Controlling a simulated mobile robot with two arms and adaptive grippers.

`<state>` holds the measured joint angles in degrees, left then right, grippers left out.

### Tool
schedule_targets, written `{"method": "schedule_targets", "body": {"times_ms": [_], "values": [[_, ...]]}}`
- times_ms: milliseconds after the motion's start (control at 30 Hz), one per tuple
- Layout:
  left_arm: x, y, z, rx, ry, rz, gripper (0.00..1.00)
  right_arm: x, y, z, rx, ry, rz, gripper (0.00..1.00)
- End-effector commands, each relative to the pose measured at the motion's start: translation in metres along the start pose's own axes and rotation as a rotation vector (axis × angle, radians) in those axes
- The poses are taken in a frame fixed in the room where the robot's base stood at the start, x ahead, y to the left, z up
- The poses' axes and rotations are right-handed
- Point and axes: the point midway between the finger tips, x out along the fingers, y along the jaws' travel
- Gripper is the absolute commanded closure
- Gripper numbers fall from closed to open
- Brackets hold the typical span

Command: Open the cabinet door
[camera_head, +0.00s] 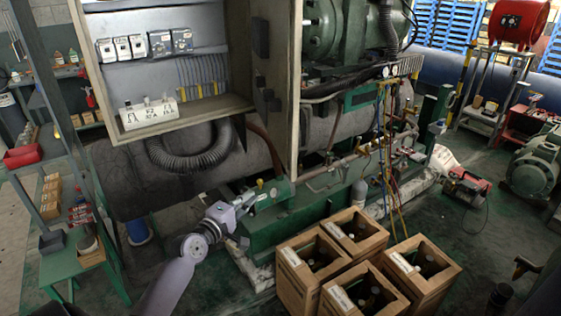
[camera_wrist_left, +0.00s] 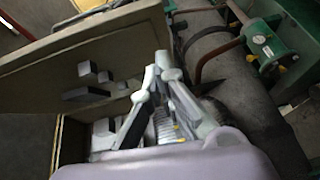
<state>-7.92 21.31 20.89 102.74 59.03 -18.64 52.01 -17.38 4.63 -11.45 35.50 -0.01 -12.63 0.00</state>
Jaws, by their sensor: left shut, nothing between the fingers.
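The grey cabinet (camera_head: 225,108) stands at the upper middle of the head view, with its inside and switches exposed. Its door (camera_head: 275,75) stands swung out on the right side and also shows in the left wrist view (camera_wrist_left: 95,50), with dark blocks on its face. My left gripper (camera_head: 262,192) is below the door, in front of the green machine base. In the left wrist view its fingers (camera_wrist_left: 163,62) are together and empty, overlapping the door's lower edge in the picture. Contact with the door cannot be told. My right gripper is not visible.
Several wooden crates (camera_head: 300,285) with bottles stand on the floor right of my left arm. A black corrugated hose (camera_head: 190,158) hangs under the cabinet. A green-framed shelf (camera_head: 75,270) stands at the left. Pipes and coloured hoses (camera_head: 385,150) are right of the door.

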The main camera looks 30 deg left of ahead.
Motion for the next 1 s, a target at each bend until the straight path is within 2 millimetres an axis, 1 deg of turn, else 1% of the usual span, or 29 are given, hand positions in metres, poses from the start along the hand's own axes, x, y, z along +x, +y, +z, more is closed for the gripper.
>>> {"method": "schedule_targets", "body": {"times_ms": [33,100,167,267,367,600,733,800,1000], "values": [[-0.001,0.021,-0.001,-0.021,-0.004,0.029,1.00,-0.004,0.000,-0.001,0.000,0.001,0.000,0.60],[-0.002,0.035,-0.002,-0.044,-0.009,0.054,1.00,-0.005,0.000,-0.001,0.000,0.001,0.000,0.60],[0.000,0.040,-0.002,-0.053,-0.011,0.063,1.00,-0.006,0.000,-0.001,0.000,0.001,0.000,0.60],[0.009,0.042,-0.002,-0.055,-0.011,0.066,1.00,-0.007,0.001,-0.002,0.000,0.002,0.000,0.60],[0.025,0.043,-0.002,-0.054,-0.011,0.065,1.00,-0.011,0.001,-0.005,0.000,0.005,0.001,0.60],[0.074,0.046,-0.002,-0.052,-0.010,0.064,1.00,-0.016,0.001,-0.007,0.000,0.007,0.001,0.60],[0.099,0.046,-0.002,-0.050,-0.010,0.063,1.00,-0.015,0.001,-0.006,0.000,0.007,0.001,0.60],[0.107,0.050,0.008,-0.054,-0.011,0.063,1.00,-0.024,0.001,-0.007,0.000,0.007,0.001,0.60],[0.122,0.049,0.024,-0.052,-0.011,0.062,1.00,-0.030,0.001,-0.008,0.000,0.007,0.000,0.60]]}}
